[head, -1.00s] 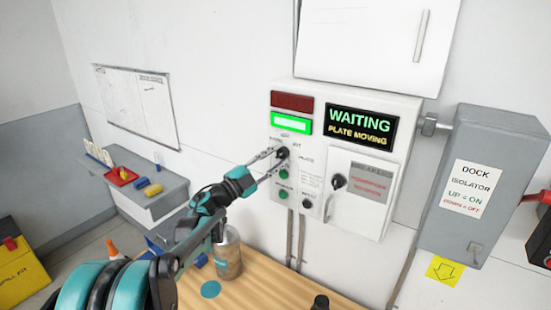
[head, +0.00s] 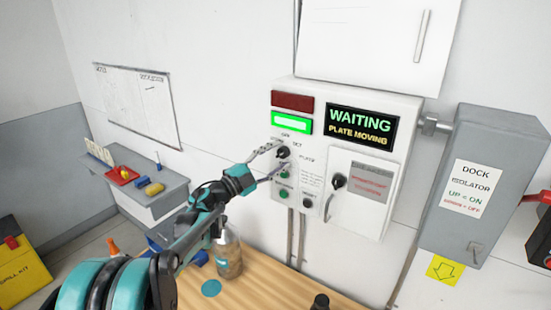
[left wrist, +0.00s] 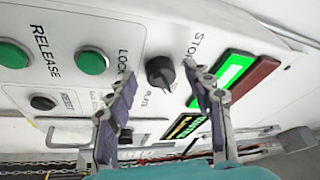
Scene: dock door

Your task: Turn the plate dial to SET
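The plate dial (head: 283,152) is a small black knob on the white control box, under the lit green lamp, with small lettering around it. It also shows in the left wrist view (left wrist: 160,72). My left gripper (head: 284,158) is open, with one finger above and one below the dial in the head view. In the left wrist view its fingers (left wrist: 160,84) stand apart on either side of the knob, with gaps visible. I cannot read where the dial points. The display (head: 361,125) reads WAITING, PLATE MOVING. My right gripper is not in view.
Green buttons (head: 284,193) sit below the dial. A breaker door (head: 358,190) with a black knob is to the right, then the grey dock isolator (head: 484,185). A jar (head: 228,255) stands on the wooden bench (head: 260,290) below. A grey shelf (head: 150,195) is at left.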

